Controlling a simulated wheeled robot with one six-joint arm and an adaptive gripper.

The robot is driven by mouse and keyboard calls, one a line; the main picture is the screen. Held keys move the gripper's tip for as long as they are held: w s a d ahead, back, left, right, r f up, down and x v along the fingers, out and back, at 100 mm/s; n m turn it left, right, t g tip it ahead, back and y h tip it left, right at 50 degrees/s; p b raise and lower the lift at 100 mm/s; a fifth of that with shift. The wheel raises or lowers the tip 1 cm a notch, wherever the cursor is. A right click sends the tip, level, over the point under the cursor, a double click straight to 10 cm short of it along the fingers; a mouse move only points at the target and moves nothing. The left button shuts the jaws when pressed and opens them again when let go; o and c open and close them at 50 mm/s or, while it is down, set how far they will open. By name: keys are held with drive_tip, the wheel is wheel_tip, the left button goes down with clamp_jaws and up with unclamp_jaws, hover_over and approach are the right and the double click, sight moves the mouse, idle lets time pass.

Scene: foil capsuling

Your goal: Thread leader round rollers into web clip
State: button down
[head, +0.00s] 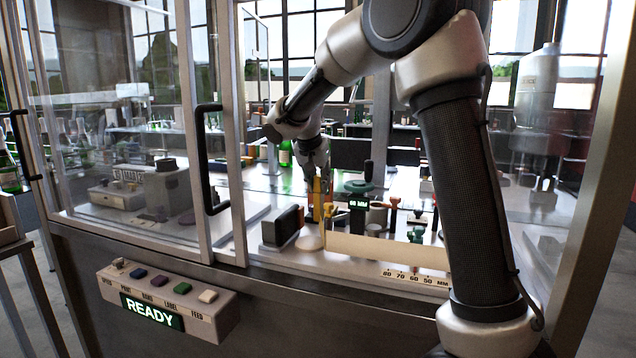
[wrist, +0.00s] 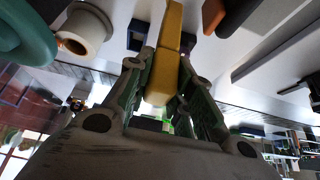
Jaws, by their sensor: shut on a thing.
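My gripper (head: 318,172) reaches down inside the machine, past the glass panel. It is shut on a yellow bar-like piece (head: 318,195). In the wrist view, the yellow piece (wrist: 165,75) stands between the two green-grey fingers (wrist: 160,95). I cannot tell whether it is the leader itself. A pale flat strip (head: 385,250) runs along the front of the deck above a millimetre scale. A pale roller with an orange centre (wrist: 86,32) is beside the fingers in the wrist view. A grey cylinder (head: 377,215) stands right of the gripper. I cannot pick out the web clip.
A dark upright block (head: 281,226) stands left of the gripper, near a pale dome (head: 310,241). A small display (head: 358,203) and green knob (head: 358,186) are close on the right. The door handle (head: 208,160) and glass frame are at the left. A panel (head: 155,311) reads READY.

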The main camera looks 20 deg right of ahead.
drive_tip(key=w+d, duration=0.2)
drive_tip(key=d, duration=0.5)
drive_tip(key=shift+w, duration=0.2)
idle(0.5)
drive_tip(key=shift+w+d, duration=0.25)
drive_tip(key=shift+d, duration=0.25)
drive_tip(key=shift+w+d, duration=0.2)
drive_tip(key=shift+d, duration=0.25)
drive_tip(key=shift+f, duration=1.05)
drive_tip(key=shift+f, duration=0.2)
drive_tip(key=shift+f, duration=0.55)
